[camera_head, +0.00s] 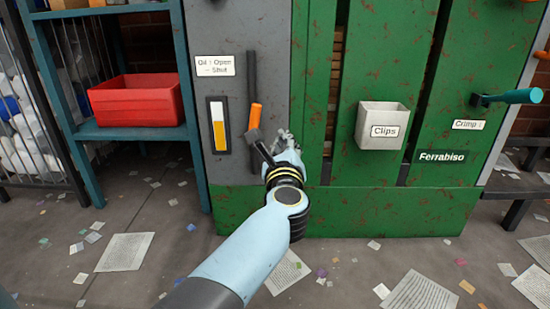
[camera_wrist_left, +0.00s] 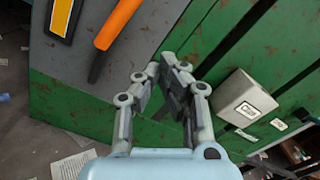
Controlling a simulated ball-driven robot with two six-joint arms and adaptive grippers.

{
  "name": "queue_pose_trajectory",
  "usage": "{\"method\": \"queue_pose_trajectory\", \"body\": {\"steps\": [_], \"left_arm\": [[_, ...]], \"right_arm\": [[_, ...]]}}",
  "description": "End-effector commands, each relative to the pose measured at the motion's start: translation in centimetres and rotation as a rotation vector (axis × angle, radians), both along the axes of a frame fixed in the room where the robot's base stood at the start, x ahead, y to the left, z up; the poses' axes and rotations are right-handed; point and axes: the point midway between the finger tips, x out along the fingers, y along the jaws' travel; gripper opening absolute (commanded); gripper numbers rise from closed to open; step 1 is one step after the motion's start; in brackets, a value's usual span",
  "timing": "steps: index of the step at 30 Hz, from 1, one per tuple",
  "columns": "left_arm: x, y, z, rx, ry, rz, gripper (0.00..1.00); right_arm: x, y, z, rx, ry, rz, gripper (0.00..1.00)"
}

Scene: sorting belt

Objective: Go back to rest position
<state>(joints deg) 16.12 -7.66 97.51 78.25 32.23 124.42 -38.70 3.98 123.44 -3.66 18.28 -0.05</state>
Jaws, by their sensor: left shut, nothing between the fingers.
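My left arm reaches from the bottom centre of the head view up to the machine. My left gripper (camera_head: 284,138) is in front of the seam between the grey panel and the green panel, just right of the orange-handled lever (camera_head: 254,117). In the left wrist view the gripper (camera_wrist_left: 168,68) is shut with nothing between its fingers, and the lever's orange handle (camera_wrist_left: 117,24) lies to its left, apart from the fingers. My right gripper does not show in either view.
A white "Clips" bin (camera_head: 382,126) hangs on the green machine (camera_head: 345,212). A teal handle (camera_head: 508,97) juts out at the right. A red crate (camera_head: 138,101) sits on a teal shelf at the left. Loose papers (camera_head: 125,252) litter the floor.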

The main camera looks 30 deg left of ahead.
Motion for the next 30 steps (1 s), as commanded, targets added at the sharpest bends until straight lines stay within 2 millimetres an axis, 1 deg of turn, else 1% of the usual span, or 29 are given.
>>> {"method": "queue_pose_trajectory", "body": {"steps": [3,6,20,23,26,27,29,30], "left_arm": [[0.2,-0.2,0.0,0.000,-0.001,0.001,0.00],[0.2,-0.3,0.1,0.000,-0.001,0.001,0.00],[0.2,-0.3,0.0,0.000,-0.001,0.001,0.00],[-0.5,-0.2,-0.9,0.001,0.020,0.000,0.00],[-3.1,0.1,-3.9,0.010,0.085,-0.001,0.00],[-4.9,0.3,-5.5,0.020,0.125,-0.002,0.00],[-8.7,0.9,-7.8,0.077,0.197,-0.010,0.00],[-11.6,1.3,-8.8,0.164,0.260,-0.026,0.00]], "right_arm": [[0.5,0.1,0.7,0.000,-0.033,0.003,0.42],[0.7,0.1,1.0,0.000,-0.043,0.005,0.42],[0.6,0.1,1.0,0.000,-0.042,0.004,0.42],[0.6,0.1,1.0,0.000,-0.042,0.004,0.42],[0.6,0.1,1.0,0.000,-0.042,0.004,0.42],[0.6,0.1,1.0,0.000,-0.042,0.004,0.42],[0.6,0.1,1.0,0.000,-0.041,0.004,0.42],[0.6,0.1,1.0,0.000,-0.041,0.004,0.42]]}}
